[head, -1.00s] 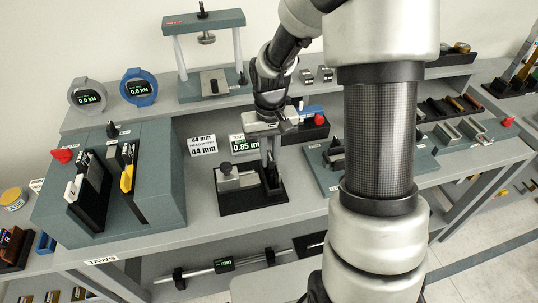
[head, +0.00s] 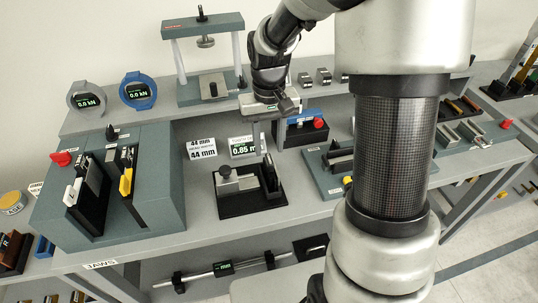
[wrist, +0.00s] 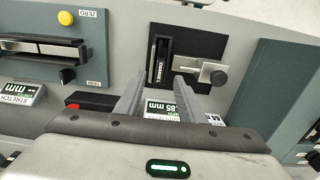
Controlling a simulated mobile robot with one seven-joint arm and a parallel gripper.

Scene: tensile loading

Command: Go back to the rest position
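My gripper (head: 264,136) hangs above the bench in the head view, over the back of a black fixture (head: 254,204) with a grey knob. In the wrist view its two grey fingers (wrist: 157,84) stand apart with nothing between them. The black fixture also shows in the wrist view (wrist: 205,45), just beyond the fingertips and apart from them. A small display reading 0.85 mm (head: 243,147) stands behind the fixture and is partly hidden by a finger in the wrist view.
A teal block with jaw slots (head: 155,190) is at left, with two round 0.0 kN gauges (head: 137,91) behind it. A teal load frame (head: 203,27) stands at the back.

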